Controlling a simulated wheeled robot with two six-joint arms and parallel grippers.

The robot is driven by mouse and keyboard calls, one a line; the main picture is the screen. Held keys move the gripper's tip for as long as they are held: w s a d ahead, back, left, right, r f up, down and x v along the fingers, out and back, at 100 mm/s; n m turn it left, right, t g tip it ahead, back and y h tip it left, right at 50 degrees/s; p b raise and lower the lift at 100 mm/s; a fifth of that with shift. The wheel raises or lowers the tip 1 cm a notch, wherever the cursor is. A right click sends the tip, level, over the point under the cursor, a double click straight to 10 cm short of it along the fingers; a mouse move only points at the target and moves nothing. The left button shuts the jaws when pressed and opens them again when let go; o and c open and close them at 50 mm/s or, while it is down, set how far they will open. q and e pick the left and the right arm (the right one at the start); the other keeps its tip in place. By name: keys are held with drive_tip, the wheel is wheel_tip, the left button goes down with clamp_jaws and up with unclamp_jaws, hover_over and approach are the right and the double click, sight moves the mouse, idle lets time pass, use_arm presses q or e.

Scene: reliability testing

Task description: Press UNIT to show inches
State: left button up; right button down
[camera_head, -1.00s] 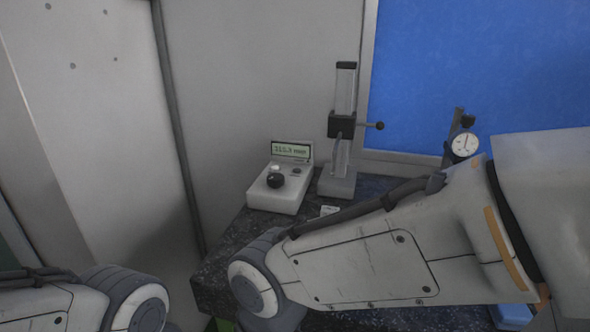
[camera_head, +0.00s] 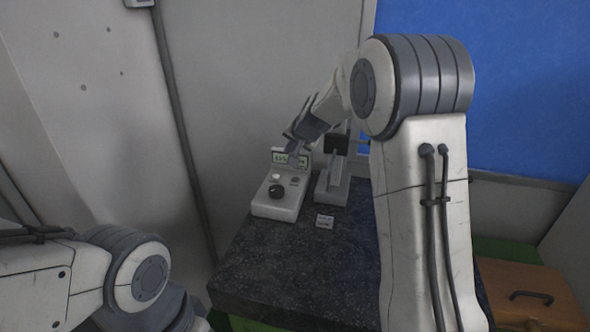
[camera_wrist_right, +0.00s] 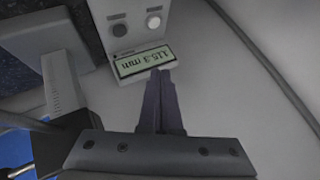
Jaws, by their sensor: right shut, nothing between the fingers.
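The readout box (camera_head: 279,205) is a white unit at the back of the dark bench. It has a black knob (camera_head: 276,191), a small white button and a darker button. Its green display (camera_wrist_right: 145,62) reads 115.3 mm in the right wrist view, upside down. That view also shows the white button (camera_wrist_right: 153,22) and the dark button (camera_wrist_right: 119,30); their labels are unreadable. My right gripper (camera_head: 293,157) is shut and empty, in front of part of the display in the head view. Its fingertips (camera_wrist_right: 160,74) appear by the display's edge; contact is unclear. My left gripper is out of view.
A measuring stand (camera_head: 333,190) stands close to the right of the box, partly hidden by my right arm. A small white card (camera_head: 325,221) lies on the speckled bench (camera_head: 290,260). A wall is right behind the box. A wooden drawer box (camera_head: 525,297) is at lower right.

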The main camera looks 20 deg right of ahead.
sight(296, 179)
drive_tip(key=shift+w+d+r+m, duration=0.15)
drive_tip(key=shift+w+d+m, duration=0.1)
drive_tip(key=shift+d, duration=0.3)
drive_tip(key=shift+w+d+r+m, duration=0.15)
drive_tip(key=shift+w+d, duration=0.1)
drive_tip(key=shift+d, duration=0.3)
drive_tip(key=shift+f, duration=0.2)
wheel_tip(296, 179, down, 8)
drive_tip(key=b, duration=0.7)
drive_tip(key=shift+f+b, duration=0.25)
drive_tip(key=shift+b, duration=0.35)
idle(0.4)
drive_tip(key=shift+f+b, duration=0.4)
drive_tip(key=shift+b, duration=0.05)
